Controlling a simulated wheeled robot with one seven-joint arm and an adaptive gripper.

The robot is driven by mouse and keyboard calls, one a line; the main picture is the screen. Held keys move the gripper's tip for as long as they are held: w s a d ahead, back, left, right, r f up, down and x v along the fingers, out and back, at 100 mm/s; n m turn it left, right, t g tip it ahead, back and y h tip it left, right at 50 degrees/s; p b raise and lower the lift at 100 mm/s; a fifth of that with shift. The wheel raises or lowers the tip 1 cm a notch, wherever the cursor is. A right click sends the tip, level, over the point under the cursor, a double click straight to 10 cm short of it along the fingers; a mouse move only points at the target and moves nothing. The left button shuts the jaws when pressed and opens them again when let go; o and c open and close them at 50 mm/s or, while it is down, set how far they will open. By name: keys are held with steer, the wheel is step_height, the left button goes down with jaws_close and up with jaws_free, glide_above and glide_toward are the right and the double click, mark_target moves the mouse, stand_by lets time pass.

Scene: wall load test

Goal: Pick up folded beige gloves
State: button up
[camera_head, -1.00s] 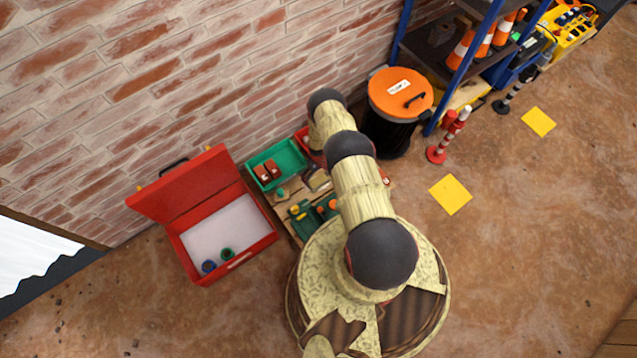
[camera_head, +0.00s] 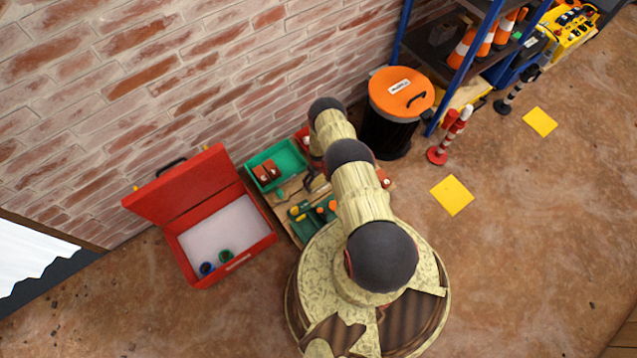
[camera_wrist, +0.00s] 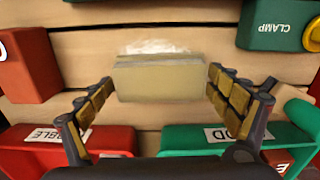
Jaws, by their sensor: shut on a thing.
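The folded beige gloves (camera_wrist: 160,80) show in the wrist view as a pale beige block with a whitish patch behind its far edge. They lie between the two fingers of my gripper (camera_wrist: 161,77), which is shut on them. The wooden boards of the bench top are below and behind them; I cannot tell whether the gloves touch the boards. In the head view my arm covers much of the bench, and I cannot make out the gloves there.
A green bin (camera_head: 277,165) and a red bin (camera_wrist: 75,140) stand close by. A green box marked CLAMP (camera_wrist: 280,25) is at the upper right of the wrist view. An open red case (camera_head: 225,235) lies left of the bench. An orange-lidded barrel (camera_head: 400,95) stands right.

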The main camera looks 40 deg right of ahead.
steer(key=shift+c, duration=1.2)
